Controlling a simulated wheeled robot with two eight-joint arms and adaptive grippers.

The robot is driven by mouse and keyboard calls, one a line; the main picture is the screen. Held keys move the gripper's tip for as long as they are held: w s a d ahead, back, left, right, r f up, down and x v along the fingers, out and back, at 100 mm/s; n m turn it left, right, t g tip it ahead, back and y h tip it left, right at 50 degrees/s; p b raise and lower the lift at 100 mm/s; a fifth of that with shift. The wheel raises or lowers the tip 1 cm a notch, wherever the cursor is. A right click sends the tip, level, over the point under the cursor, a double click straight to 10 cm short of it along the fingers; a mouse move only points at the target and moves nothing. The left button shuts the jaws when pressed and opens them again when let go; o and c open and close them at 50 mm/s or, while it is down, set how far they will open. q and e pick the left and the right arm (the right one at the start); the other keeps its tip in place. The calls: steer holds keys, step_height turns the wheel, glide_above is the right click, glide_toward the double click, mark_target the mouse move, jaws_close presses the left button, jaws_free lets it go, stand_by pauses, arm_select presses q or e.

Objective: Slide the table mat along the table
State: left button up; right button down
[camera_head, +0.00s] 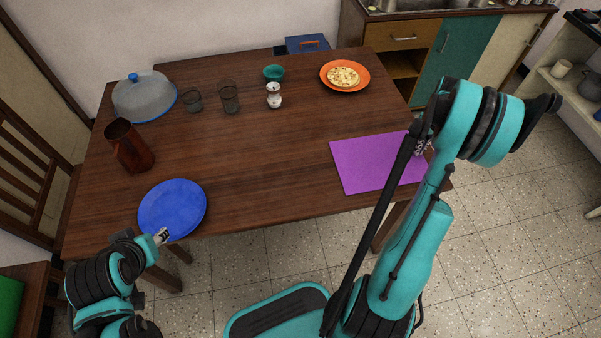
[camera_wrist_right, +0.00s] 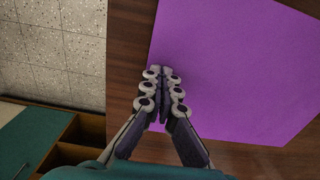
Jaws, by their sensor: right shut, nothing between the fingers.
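The purple table mat (camera_head: 368,166) lies flat at the right end of the wooden table, near its front right corner. In the right wrist view the mat (camera_wrist_right: 245,75) fills much of the picture. My right gripper (camera_head: 424,146) is at the mat's right side, partly hidden by my arm in the head view. In the right wrist view its fingers (camera_wrist_right: 160,70) are closed together, empty, with the tips over the mat near one edge. I cannot tell whether they touch it. My left gripper (camera_head: 162,236) is at the front edge of the blue plate (camera_head: 172,208); its finger opening is too small to judge.
The wooden table (camera_head: 270,170) is bare in the middle, left of the mat. An orange plate with food (camera_head: 344,76), a teal bowl (camera_head: 274,73), a white shaker (camera_head: 274,96), glasses (camera_head: 229,97), a brown jug (camera_head: 128,148) and a domed dish (camera_head: 145,97) stand farther back or left.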

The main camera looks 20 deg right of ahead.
step_height(320, 180, up, 7)
steer(key=p, duration=0.5)
steer(key=shift+r, duration=0.1)
stand_by(0.3)
